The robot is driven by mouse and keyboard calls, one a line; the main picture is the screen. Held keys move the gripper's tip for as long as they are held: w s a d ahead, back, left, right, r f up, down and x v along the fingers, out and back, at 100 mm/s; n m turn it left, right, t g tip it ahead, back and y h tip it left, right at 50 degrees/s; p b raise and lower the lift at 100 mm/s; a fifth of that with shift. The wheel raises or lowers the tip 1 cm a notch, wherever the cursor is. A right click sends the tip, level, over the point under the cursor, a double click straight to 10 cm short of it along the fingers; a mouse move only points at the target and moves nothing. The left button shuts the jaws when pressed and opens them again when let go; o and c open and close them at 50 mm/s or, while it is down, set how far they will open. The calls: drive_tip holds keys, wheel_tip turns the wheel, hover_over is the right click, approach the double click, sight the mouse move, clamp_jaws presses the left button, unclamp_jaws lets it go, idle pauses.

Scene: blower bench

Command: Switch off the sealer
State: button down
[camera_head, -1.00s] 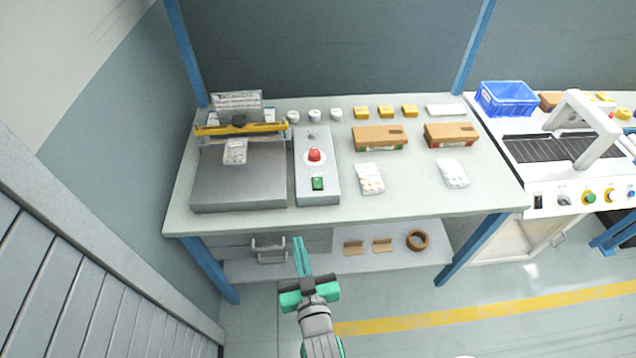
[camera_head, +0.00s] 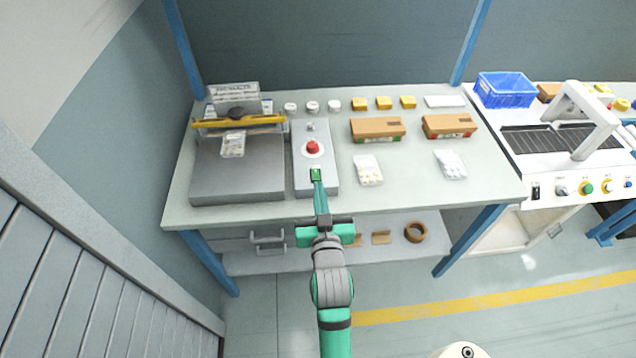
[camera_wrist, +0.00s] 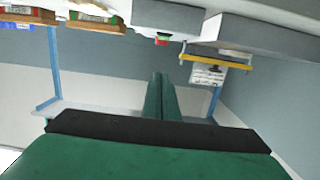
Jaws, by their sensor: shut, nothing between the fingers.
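The sealer (camera_head: 235,175) is a grey block with a yellow bar (camera_head: 240,122) across its back, at the left of the bench. Beside it stands a grey control box (camera_head: 303,185) with a red button (camera_head: 313,147) and a green switch (camera_head: 316,173) at its front. My gripper (camera_head: 317,188) is shut and empty, its green fingertips over the front of the box, by the green switch in the picture. I cannot tell whether they touch. In the wrist view, the shut fingers (camera_wrist: 160,78) appear below the red and green controls; the yellow bar (camera_wrist: 215,62) is to the right.
Several small jars and yellow blocks line the back of the bench (camera_head: 400,195). Brown boxes (camera_head: 377,128) and clear packets (camera_head: 368,170) lie to the right. A blue crate (camera_head: 504,90) and a white machine (camera_head: 560,170) stand farther right. A lower shelf holds a tape roll (camera_head: 415,232).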

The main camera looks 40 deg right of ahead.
hover_over(316, 176)
drive_tip(key=s, duration=0.1)
drive_tip(key=shift+s+a+f, duration=0.15)
drive_tip(key=shift+a+f, duration=0.1)
drive_tip(key=shift+f, duration=0.3)
wheel_tip(316, 176, down, 3)
drive_tip(key=shift+a+r, duration=0.15)
drive_tip(key=shift+a+f, duration=0.1)
drive_tip(key=shift+f, duration=0.55)
